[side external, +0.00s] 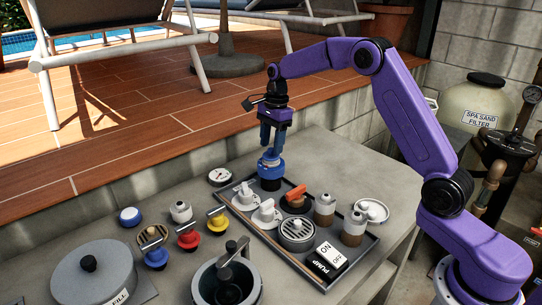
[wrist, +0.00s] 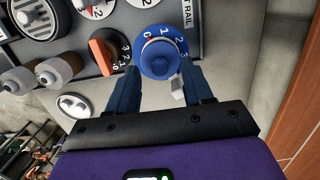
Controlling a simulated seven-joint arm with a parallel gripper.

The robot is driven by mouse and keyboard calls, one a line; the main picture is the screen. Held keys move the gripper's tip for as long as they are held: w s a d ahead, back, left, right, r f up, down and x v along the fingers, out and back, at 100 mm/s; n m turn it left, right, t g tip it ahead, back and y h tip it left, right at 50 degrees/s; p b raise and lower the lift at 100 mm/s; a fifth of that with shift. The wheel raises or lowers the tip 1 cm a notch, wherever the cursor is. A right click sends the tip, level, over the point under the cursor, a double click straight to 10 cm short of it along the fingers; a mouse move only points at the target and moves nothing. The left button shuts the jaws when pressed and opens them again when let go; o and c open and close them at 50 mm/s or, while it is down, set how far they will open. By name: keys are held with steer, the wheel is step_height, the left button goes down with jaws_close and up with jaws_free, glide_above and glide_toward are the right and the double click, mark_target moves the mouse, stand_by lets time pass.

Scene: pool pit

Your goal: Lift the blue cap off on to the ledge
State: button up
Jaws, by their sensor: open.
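The blue cap (side external: 270,164) is round and stands on a dark base at the back corner of the grey tray. In the wrist view the blue cap (wrist: 158,58) shows white numbers around its rim and a raised round knob. My gripper (side external: 269,149) points down right over it. In the wrist view my gripper (wrist: 158,72) is open, with one dark blue finger on each side of the knob. I cannot tell whether the fingers touch it. The bare grey concrete ledge (side external: 335,172) lies around the tray.
The tray (side external: 262,252) also holds white-handled dials, an orange-handled dial (side external: 295,197), brown-and-grey bottles (side external: 324,210) and a round grille (side external: 297,232). A gauge (side external: 220,176) and a blue-and-white button (side external: 130,216) sit left of it. The wooden deck (side external: 150,125) rises behind.

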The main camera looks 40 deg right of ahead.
steer(key=shift+a+f, duration=0.1)
steer(key=shift+f, duration=0.45)
jaws_close()
steer(key=shift+r, duration=0.8)
steer(key=s+r, duration=1.1)
steer(key=s, duration=0.3)
steer(key=shift+r, duration=0.2)
